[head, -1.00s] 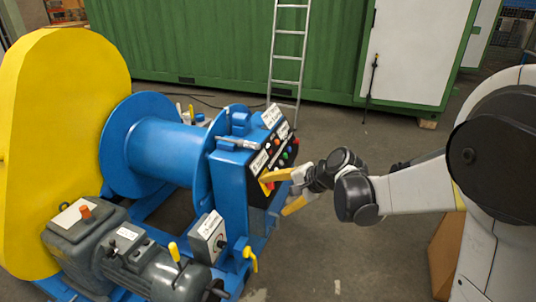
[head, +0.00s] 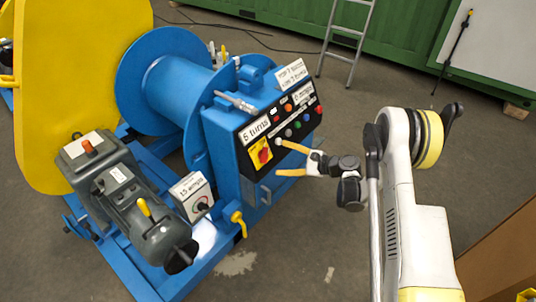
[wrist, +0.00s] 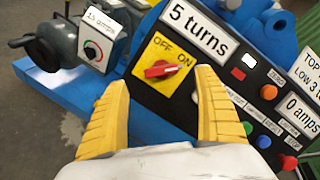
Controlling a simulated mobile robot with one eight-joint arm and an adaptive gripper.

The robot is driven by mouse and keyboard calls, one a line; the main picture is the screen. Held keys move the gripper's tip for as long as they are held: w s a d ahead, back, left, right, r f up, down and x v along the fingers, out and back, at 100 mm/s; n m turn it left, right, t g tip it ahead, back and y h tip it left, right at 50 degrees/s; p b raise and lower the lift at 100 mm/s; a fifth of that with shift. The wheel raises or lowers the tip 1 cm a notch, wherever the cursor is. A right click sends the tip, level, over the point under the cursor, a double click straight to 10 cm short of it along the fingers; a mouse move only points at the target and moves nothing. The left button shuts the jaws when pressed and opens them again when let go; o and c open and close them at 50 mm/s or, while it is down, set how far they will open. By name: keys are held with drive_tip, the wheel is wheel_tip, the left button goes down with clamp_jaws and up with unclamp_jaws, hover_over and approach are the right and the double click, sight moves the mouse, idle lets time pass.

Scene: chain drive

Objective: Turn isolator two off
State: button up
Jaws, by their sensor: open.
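A red rotary switch (wrist: 160,69) on a yellow plate (wrist: 150,52) marked OFF and ON sits on the black control panel, under the "5 turns" label. Its handle lies nearly level in the wrist view, one end towards ON. It also shows in the head view (head: 264,155). No label reading "isolator two" is legible. My gripper (head: 279,157) is open with yellow fingers, in front of the panel. In the wrist view the fingertips (wrist: 162,78) frame the switch on either side, with nothing held between them. I cannot tell whether they touch the panel.
A grey box (head: 192,194) with a dial and a "1.5 amps" label stands left of the panel. Coloured buttons (head: 297,126) lie right of the switch. A yellow-handled valve (head: 238,220) is below.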

sight(267, 155)
drive_tip(key=b+x, duration=0.2)
drive_tip(key=x, duration=0.6)
drive_tip(key=shift+w+a+f, duration=0.1)
drive_tip(key=c, duration=1.2)
